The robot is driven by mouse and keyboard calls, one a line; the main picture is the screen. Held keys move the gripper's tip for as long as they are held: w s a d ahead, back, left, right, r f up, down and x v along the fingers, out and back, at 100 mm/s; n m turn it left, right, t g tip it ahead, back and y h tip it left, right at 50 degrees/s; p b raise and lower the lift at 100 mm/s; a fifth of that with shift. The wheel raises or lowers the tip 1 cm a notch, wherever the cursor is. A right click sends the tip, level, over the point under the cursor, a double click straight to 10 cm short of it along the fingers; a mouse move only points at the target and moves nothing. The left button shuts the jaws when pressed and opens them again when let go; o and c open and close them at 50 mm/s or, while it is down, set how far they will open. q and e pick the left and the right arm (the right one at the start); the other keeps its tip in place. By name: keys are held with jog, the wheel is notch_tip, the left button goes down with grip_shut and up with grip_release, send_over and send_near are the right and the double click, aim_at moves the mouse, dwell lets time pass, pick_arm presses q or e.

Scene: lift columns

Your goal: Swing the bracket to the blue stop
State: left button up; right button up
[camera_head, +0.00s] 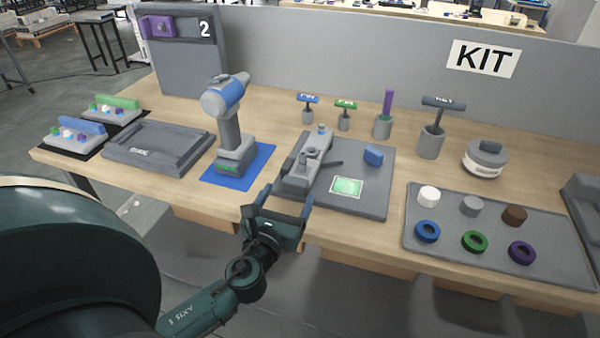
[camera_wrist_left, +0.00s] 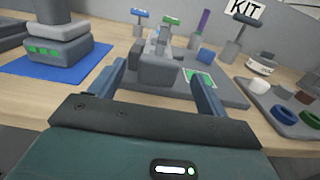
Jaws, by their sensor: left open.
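A grey plate (camera_head: 376,200) lies near the table's front edge. On its left part is a long grey piece that looks like the bracket (camera_head: 299,178), with a small blue-topped post at its far end and a thin dark bar pointing right. The blue stop (camera_head: 373,155) is a block on the plate, right of the bracket and apart from it. It also shows in the left wrist view (camera_wrist_left: 206,56). My left gripper (camera_head: 279,201) is open at the plate's front edge, at the bracket's near end. In the left wrist view the bracket (camera_wrist_left: 157,72) shows between the fingers; contact cannot be told.
A bright green-lit square (camera_head: 347,187) is on the plate. A drill (camera_head: 232,130) stands on a blue mat to the left. Several holders with tools, including a T-handle (camera_head: 441,103), stand behind. A tray (camera_head: 558,222) of rings and cylinders lies right.

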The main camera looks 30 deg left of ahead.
aim_at(298, 178)
pick_arm(q)
jog(key=x, duration=0.7)
jog(key=shift+w+p, duration=0.25)
jog(key=shift+p, duration=0.05)
pick_arm(e)
jog(key=shift+d+f, duration=0.1)
jog(key=shift+d, duration=0.1)
pick_arm(q)
jog(key=shift+c, duration=0.4)
jog(key=c, duration=1.3)
jog(key=shift+d, duration=0.1)
